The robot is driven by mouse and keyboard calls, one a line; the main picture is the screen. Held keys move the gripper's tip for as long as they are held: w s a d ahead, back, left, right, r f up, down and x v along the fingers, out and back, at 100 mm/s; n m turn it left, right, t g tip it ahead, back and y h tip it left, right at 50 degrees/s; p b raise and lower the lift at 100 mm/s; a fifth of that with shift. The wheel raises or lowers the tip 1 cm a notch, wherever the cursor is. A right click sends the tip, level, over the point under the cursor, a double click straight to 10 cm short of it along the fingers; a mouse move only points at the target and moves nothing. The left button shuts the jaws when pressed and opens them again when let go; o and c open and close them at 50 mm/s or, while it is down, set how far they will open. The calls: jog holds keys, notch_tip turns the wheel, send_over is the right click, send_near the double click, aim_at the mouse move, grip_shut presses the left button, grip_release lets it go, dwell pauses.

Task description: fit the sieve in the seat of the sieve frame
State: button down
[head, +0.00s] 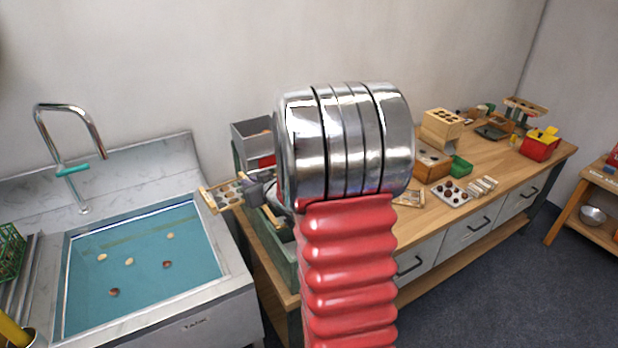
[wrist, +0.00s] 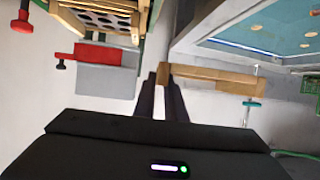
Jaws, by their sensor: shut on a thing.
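The sieve (head: 224,194) is a small flat plate with dark round holes between light wooden rails. In the head view it is up in the air, left of my arm, near the right edge of the sink. My gripper (head: 257,188) is shut on its right end. In the wrist view the sieve (wrist: 212,78) shows nearly edge-on as a wooden bar, and my dark gripper fingers (wrist: 162,84) close on its left end. A wooden piece with dark holes (wrist: 98,18) shows at the wrist view's upper left; I cannot tell whether it is the sieve frame. My arm hides part of the bench.
The sink (head: 140,262) with floating chestnuts lies at the left, its tap (head: 70,140) behind. A grey box (head: 252,140) with a red part stands behind my gripper. The wooden bench (head: 500,165) at the right bears trays, blocks and a red box (head: 540,146).

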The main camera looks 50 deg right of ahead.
jog(key=s+d, duration=0.4)
jog(key=d, duration=0.3)
jog(key=s+d+m+h, duration=0.1)
jog(key=s+d, duration=0.4)
jog(key=d, duration=0.3)
jog(key=shift+s+d+f, duration=0.15)
jog(key=shift+d+f, duration=0.05)
jog(key=shift+f, duration=0.05)
jog(key=shift+f, duration=0.15)
notch_tip(320, 180, down, 6)
dwell(0.4)
jog(key=shift+s+f, duration=0.2)
jog(key=shift+s, duration=0.05)
dwell(0.3)
jog(key=shift+f, duration=0.4)
dwell(0.6)
